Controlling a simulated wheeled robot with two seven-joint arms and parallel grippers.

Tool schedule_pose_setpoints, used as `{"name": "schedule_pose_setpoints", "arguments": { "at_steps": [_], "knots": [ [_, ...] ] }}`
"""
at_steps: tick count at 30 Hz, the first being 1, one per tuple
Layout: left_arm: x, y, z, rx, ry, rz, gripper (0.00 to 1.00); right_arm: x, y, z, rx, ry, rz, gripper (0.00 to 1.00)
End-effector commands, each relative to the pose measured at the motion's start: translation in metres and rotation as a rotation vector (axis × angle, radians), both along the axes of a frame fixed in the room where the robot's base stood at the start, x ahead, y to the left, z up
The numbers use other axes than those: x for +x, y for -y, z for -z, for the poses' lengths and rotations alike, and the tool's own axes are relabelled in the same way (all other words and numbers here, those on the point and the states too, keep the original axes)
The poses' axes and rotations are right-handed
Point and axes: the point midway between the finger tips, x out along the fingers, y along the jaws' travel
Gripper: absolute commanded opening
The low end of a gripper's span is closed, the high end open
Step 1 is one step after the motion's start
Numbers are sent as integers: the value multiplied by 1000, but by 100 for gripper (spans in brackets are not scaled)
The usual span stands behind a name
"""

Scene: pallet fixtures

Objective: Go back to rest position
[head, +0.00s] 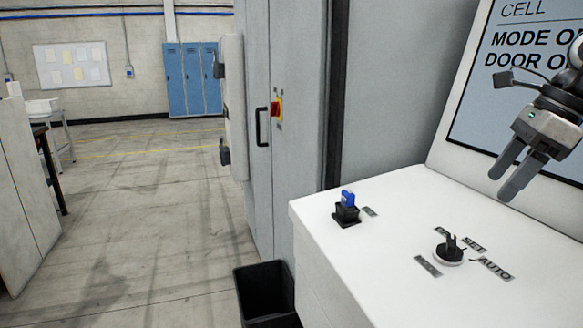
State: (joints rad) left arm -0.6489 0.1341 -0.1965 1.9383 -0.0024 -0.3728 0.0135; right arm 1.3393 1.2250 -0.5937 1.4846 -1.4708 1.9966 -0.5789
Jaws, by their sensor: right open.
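My right gripper (514,176) is at the right side of the head view, above the white console top and in front of the tilted screen. Its two dark grey fingers point down and to the left and stand apart, with nothing between them. It is clear of the console and of the black selector knob (449,249) below it. My left gripper is not in the view.
A white console (345,270) carries a blue key switch (347,203) and the knob. The screen (515,60) stands behind. A grey cabinet (285,130) has a red and yellow switch (276,108). A black bin (265,290) stands below.

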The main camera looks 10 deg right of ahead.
Motion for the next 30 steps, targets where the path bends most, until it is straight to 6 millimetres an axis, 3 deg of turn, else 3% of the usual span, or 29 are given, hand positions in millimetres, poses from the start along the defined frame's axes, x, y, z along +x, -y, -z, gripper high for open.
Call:
{"name": "schedule_pose_setpoints", "arguments": {
  "at_steps": [1,19,22,30],
  "knots": [
    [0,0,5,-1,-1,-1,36,2,-3,16,-2,-10,-1,69],
    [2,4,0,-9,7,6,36,30,-39,124,-1,-10,-1,69],
    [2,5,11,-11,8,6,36,31,-39,124,-3,1,109,69],
    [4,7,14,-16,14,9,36,29,-41,123,-2,0,400,69]
  ]
}}
